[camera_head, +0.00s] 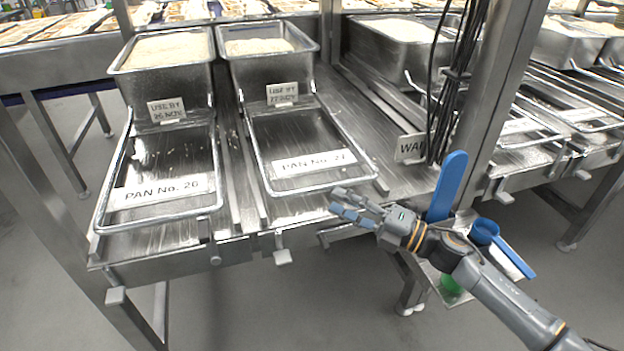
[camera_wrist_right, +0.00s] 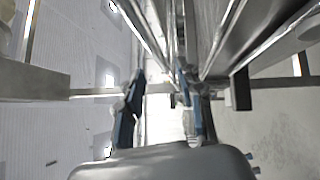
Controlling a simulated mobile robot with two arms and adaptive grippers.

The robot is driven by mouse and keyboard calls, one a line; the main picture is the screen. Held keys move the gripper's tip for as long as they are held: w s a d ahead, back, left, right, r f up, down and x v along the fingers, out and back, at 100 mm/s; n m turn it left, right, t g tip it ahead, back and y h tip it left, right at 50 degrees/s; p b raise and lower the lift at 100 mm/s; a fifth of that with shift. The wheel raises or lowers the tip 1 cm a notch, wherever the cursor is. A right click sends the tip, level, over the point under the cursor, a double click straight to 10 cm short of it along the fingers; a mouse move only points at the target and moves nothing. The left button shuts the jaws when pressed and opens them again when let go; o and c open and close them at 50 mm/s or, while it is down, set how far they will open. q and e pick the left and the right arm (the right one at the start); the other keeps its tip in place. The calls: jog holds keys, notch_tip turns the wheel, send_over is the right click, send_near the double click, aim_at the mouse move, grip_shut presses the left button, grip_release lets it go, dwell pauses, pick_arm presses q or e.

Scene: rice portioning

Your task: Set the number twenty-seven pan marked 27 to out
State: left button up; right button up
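The pan marked 27 is the middle one, a steel hopper (camera_head: 268,72) filled with pale grains, with a wire-framed tray (camera_head: 254,150) sloping forward from it. Its front label (camera_head: 314,161) reads "PAN No." with a number that looks like 27, its last digit unclear. A small metal block-ended lever (camera_head: 283,257) hangs from the bench's front edge below this tray. My right gripper (camera_head: 343,205) is to the right of that lever, in front of the bench edge, with its fingers apart and nothing between them. The fingers also show apart in the right wrist view (camera_wrist_right: 160,82). My left gripper is out of view.
The pan marked 26 (camera_head: 168,170) stands to the left, with another lever (camera_head: 115,296) below. A steel post (camera_head: 505,90) with black cables rises at right. A blue paddle (camera_head: 447,185) and blue scoop (camera_head: 485,231) stand beside my right wrist. More pans are farther right.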

aim_at(312, 187)
jog(key=x, duration=0.7)
jog(key=shift+w+a+r, duration=0.1)
jog(key=shift+a+r, duration=0.05)
jog(key=shift+a, duration=0.1)
grip_shut()
